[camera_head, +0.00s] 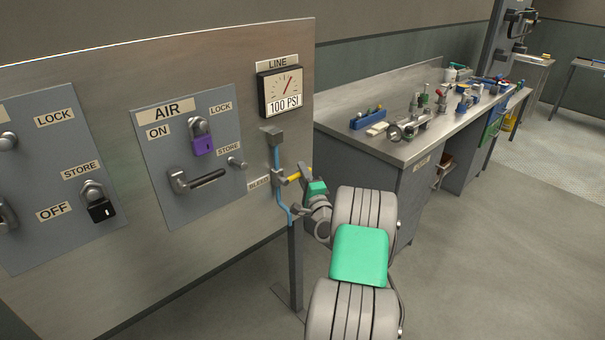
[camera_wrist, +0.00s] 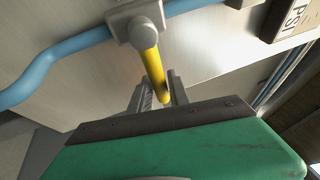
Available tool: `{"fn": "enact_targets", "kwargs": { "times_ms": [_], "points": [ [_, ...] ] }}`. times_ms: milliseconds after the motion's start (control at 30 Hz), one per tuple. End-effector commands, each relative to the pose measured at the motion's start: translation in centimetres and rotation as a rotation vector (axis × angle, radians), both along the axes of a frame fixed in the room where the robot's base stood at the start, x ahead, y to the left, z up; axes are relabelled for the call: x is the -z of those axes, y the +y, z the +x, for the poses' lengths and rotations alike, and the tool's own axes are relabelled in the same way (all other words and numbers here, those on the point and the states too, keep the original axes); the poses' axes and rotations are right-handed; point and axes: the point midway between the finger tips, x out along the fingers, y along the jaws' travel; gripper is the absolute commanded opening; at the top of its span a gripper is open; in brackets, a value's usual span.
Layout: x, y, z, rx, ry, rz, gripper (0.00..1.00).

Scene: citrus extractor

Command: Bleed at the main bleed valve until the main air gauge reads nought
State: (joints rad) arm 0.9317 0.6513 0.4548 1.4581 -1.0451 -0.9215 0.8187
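The bleed valve (camera_head: 277,177) sits on the blue pipe below the gauge, beside a label partly readable as BLEED. Its yellow lever (camera_head: 292,177) sticks out to the right toward my gripper (camera_head: 307,180). In the wrist view the yellow lever (camera_wrist: 153,72) hangs down from the grey valve body (camera_wrist: 137,27), and its tip lies between the two fingers of my gripper (camera_wrist: 161,92). The fingers stand apart, with a gap on the lever's left; contact on the right is unclear. The LINE gauge (camera_head: 281,88) reads 100 PSI, its red needle pointing up and right.
The AIR panel (camera_head: 190,150) left of the valve carries a purple padlock (camera_head: 202,145) at ON/LOCK and a lever handle (camera_head: 197,181). Another panel (camera_head: 55,180) with a black padlock (camera_head: 100,209) is further left. A cluttered workbench (camera_head: 350,145) stands behind my arm on the right.

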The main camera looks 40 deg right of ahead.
Motion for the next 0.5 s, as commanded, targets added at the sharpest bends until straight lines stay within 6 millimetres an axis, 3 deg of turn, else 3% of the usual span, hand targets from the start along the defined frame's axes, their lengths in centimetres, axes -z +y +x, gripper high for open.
{"fn": "enact_targets", "kwargs": {
  "times_ms": [267, 500],
  "points": [
    [0.0, 0.0, -0.02, 0.0, 0.0, 0.0, 0.0],
    [0.01, -0.01, -0.03, 0.0, 0.0, 0.0, 0.0]
  ]
}}
